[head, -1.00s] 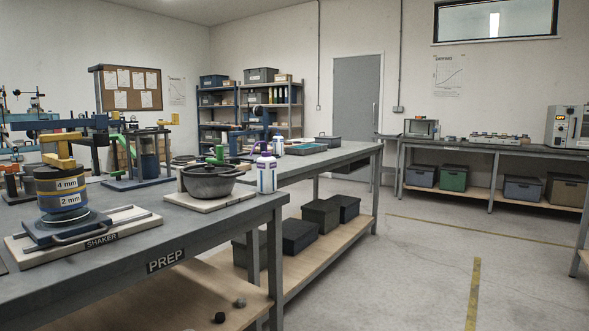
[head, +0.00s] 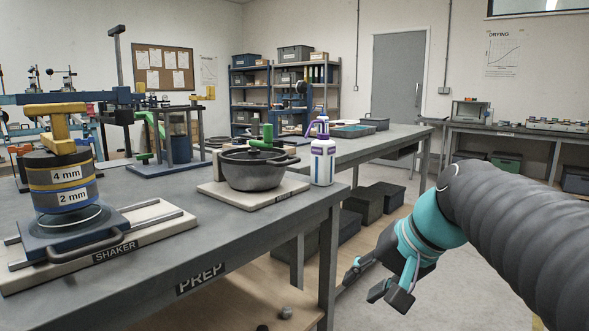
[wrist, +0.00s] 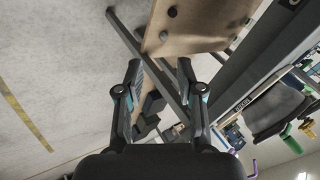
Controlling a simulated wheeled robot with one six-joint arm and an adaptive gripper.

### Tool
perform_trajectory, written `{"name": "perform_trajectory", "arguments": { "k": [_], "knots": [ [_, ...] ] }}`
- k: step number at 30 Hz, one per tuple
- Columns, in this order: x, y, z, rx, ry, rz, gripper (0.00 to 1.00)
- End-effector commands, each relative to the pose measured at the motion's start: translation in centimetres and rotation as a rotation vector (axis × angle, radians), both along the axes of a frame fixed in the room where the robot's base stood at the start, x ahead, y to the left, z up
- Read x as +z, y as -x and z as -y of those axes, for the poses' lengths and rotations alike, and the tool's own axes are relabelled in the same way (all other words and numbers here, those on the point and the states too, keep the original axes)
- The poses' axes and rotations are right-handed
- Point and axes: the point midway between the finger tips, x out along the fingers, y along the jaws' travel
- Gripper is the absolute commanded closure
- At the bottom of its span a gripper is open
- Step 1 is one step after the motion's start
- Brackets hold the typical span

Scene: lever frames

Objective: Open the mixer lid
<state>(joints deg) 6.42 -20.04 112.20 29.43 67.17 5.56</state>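The mixer is a dark grey round pot (head: 254,171) on a pale board (head: 218,190) near the right end of the PREP bench. My gripper (head: 376,284) is at the lower right in the head view, beyond the bench's end and apart from the mixer. In the wrist view my gripper (wrist: 159,68) has its fingers spread with nothing between them.
A white and purple bottle (head: 322,160) stands just right of the mixer. A shaker with stacked sieves (head: 68,205) is to the left on the PREP bench (head: 165,255). Another bench (head: 375,147) is behind. Floor lies open on the right.

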Motion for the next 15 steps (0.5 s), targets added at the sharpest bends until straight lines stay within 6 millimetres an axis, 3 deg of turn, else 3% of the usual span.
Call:
{"name": "perform_trajectory", "arguments": {
  "k": [1, 9, 15],
  "knots": [
    [1.0, -2.3, -0.4, -0.011, -0.07, -0.012, 0.63],
    [8.8, -12.3, -2.2, 0.012, -0.46, -0.044, 0.63],
    [13.4, -17.7, -1.6, 0.091, -0.699, -0.044, 0.63]
  ]
}}
